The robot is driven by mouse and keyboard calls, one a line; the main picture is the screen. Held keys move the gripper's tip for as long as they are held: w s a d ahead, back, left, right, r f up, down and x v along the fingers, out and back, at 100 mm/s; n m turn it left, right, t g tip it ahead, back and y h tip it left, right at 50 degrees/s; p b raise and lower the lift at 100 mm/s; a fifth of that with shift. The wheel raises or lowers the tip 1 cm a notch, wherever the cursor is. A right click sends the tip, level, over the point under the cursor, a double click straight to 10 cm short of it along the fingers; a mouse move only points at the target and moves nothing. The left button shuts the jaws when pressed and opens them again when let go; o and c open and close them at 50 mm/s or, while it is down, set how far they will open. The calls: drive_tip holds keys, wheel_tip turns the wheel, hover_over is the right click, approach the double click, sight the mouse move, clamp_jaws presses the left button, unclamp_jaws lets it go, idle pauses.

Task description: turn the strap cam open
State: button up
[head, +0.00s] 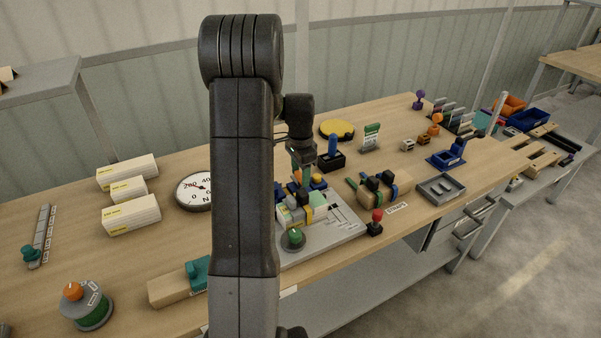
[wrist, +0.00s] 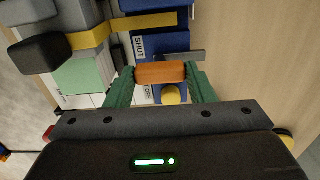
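An orange block-like handle (wrist: 160,73) sits in the wrist view over a blue part (wrist: 158,42) with a "SHUT" label; I take it for the strap cam. The green fingers of my gripper (wrist: 161,78) stand at its two ends, with no clear gap. A small grey bar projects to the right beside the handle. A yellow strap (wrist: 92,38) crosses the grey and green blocks to the left.
A yellow knob (wrist: 171,95) lies just below the handle. A black knob (wrist: 40,53) stands to the left. A wooden block with straps (head: 388,189) and a red-topped stick (head: 376,222) are right of the fixture. Bare wood lies right of the fingers in the wrist view.

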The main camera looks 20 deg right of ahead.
sight(300, 175)
drive_tip(key=o, duration=0.4)
drive_tip(key=shift+o, duration=0.2)
wheel_tip(300, 175, up, 14)
drive_tip(key=shift+b, duration=0.3)
drive_tip(key=shift+f, duration=0.15)
wheel_tip(300, 175, down, 14)
drive_tip(key=shift+r+p, duration=0.1)
drive_tip(key=shift+p, duration=0.2)
drive_tip(key=shift+r, duration=0.1)
idle(0.4)
